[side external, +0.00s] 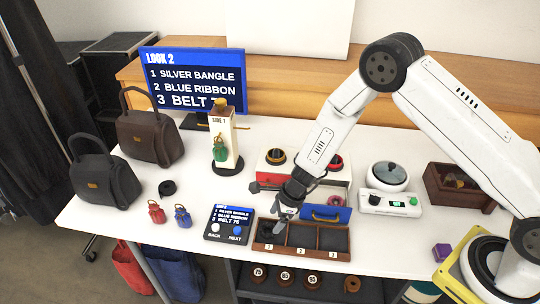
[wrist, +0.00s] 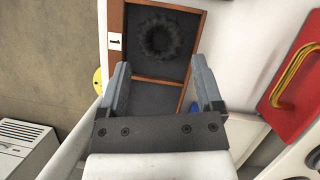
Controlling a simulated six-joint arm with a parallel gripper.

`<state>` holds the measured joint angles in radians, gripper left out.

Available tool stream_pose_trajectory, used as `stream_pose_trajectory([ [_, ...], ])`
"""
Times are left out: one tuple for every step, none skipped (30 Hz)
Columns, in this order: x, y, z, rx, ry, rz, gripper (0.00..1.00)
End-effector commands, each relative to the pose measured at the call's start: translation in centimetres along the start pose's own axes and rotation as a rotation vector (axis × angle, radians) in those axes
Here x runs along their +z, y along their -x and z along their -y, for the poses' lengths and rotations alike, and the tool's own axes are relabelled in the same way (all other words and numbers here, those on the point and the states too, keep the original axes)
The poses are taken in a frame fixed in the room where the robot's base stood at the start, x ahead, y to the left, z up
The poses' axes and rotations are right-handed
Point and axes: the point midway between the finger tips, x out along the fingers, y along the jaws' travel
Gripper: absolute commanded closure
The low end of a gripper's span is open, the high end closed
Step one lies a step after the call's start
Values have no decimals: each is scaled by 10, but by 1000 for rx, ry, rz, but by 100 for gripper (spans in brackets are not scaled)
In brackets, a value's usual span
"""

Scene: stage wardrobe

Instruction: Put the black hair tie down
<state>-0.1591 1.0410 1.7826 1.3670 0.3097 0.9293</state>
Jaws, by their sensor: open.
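The black hair tie (wrist: 160,38) is a dark ruffled ring lying in the compartment labelled 1 of the brown wooden tray (wrist: 117,18). It is near the top of the wrist view, ahead of my fingertips and apart from them. In the side view the tray (side external: 285,249) stands at the table's front, and the hair tie is hard to make out in the dark compartment. My gripper (side external: 284,213) is just over the tray's left end. In the wrist view my gripper (wrist: 160,78) is open, with nothing between its fingers.
The Look 2 screen (side external: 195,80) and the small button panel (side external: 229,222) stand left of my arm. A blue drawer with a gold handle (side external: 326,213) is close behind the tray. A small black roll (side external: 167,187) lies near the bags.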

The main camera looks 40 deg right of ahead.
Motion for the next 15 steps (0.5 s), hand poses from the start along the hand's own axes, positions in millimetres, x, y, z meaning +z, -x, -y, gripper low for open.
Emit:
stream_pose_trajectory([
  [0, -4, -1, 1, 1, -1, 16],
  [0, -7, -1, 1, 1, -1, 16],
  [0, -11, -1, 1, 1, -1, 16],
  [0, -14, -1, 2, 1, -1, 16],
  [0, -16, -1, 1, 1, -1, 16],
  [0, -21, -1, 1, 1, -1, 16],
  [0, -24, -1, 1, 2, -1, 16],
  [0, -27, -1, 1, 2, -1, 16],
  [0, -31, -1, 1, 1, -1, 16],
  [0, -33, -1, 1, 1, -1, 16],
  [0, -36, -1, 1, 1, -1, 16],
  [0, -38, -1, 1, 0, -1, 16],
  [0, -40, -1, 1, 0, -1, 16],
  [0, -42, -1, 1, 0, -1, 16],
  [1, -44, -1, 1, 0, 0, 16],
])
